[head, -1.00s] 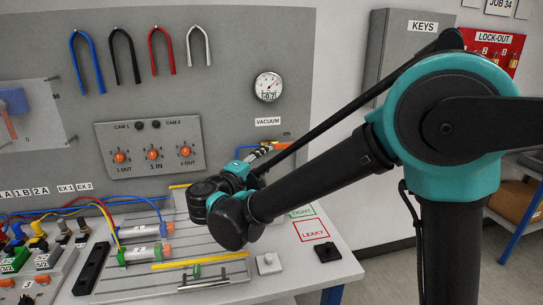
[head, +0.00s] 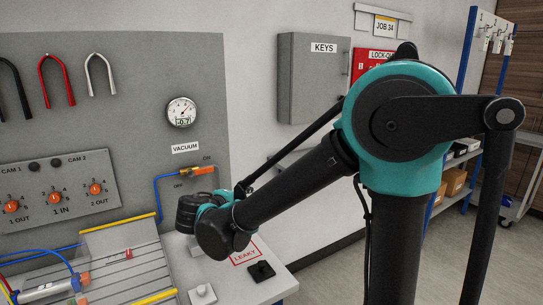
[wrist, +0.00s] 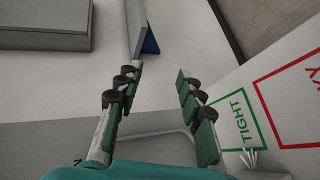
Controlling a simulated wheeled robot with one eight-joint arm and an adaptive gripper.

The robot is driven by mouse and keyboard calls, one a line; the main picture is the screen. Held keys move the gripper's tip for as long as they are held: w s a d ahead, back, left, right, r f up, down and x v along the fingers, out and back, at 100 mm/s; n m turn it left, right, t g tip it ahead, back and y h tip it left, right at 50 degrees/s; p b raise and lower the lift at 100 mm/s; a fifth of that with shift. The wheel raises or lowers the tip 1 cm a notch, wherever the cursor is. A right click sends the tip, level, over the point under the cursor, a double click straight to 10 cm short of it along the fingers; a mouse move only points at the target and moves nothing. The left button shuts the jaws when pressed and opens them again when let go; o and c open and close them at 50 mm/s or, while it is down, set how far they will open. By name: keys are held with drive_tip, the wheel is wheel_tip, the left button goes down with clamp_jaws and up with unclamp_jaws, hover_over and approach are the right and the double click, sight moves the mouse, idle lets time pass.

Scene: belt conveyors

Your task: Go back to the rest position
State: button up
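My gripper (wrist: 153,110) shows in the wrist view with its two fingers well apart and nothing between them. In the head view my arm reaches down to the left over the right end of the bench, and its wrist hides the gripper's fingers. In the wrist view the green TIGHT square (wrist: 238,120) and the red LEAKY square (wrist: 290,90) lie on the bench at the right of the fingers. The LEAKY square (head: 245,252) also shows in the head view, to the right of my wrist.
A panel with hoses, cam dials (head: 61,197) and a vacuum gauge (head: 181,112) stands behind the bench. The KEYS cabinet (head: 312,80) and a red LOCK-OUT board (head: 371,64) hang on the wall. A grey block (head: 202,294) and a black block (head: 262,271) sit near the bench edge. Open floor lies at the right.

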drive_tip(key=s+d+f+m+g, duration=0.1)
drive_tip(key=d+f+m+g, duration=0.15)
drive_tip(key=d, duration=0.45)
drive_tip(key=s+d+f+m+g+y, duration=0.1)
drive_tip(key=d+f+g, duration=0.1)
drive_tip(key=d+f, duration=0.3)
drive_tip(key=s+d+f+m+g, duration=0.1)
drive_tip(key=d+f+m+g, duration=0.15)
drive_tip(key=d, duration=0.55)
drive_tip(key=s+d+f+m+g+y, duration=0.1)
drive_tip(key=s+d+f+m+y, duration=0.4)
drive_tip(key=s+f, duration=0.4)
drive_tip(key=s+d+m, duration=0.1)
drive_tip(key=s+d, duration=0.1)
drive_tip(key=s, duration=0.2)
drive_tip(key=shift+s+d+f+m, duration=0.15)
drive_tip(key=shift+s+d+m, duration=0.05)
drive_tip(key=shift+d+m, duration=0.15)
